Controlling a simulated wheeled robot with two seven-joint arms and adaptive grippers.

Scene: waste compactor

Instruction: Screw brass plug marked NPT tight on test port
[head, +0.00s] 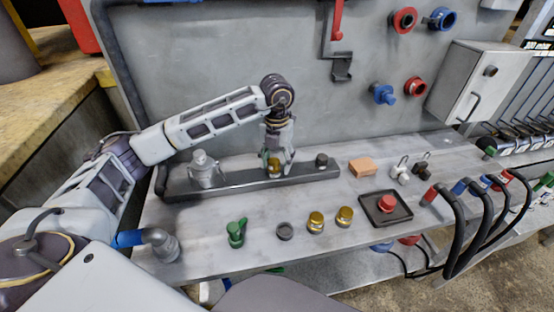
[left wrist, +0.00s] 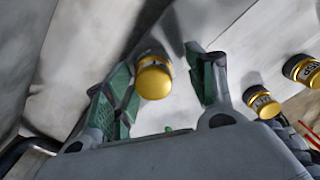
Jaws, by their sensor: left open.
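A brass plug (head: 274,168) sits on the middle of a dark grey rail; it also shows in the left wrist view (left wrist: 154,78). Its marking cannot be read. My left gripper (head: 279,166) reaches down over it. In the left wrist view the gripper (left wrist: 165,90) is open, with one green-padded finger on each side of the plug and gaps visible. The port under the plug is hidden. My right gripper is not in view.
The rail (head: 236,181) also bears a grey fitting (head: 203,170) and a dark cap (head: 321,160). A green fitting (head: 236,233), a grey ring (head: 284,231), an orange block (head: 362,167) and a black tray (head: 370,211) with a red knob lie around. Hoses (head: 462,235) hang at right.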

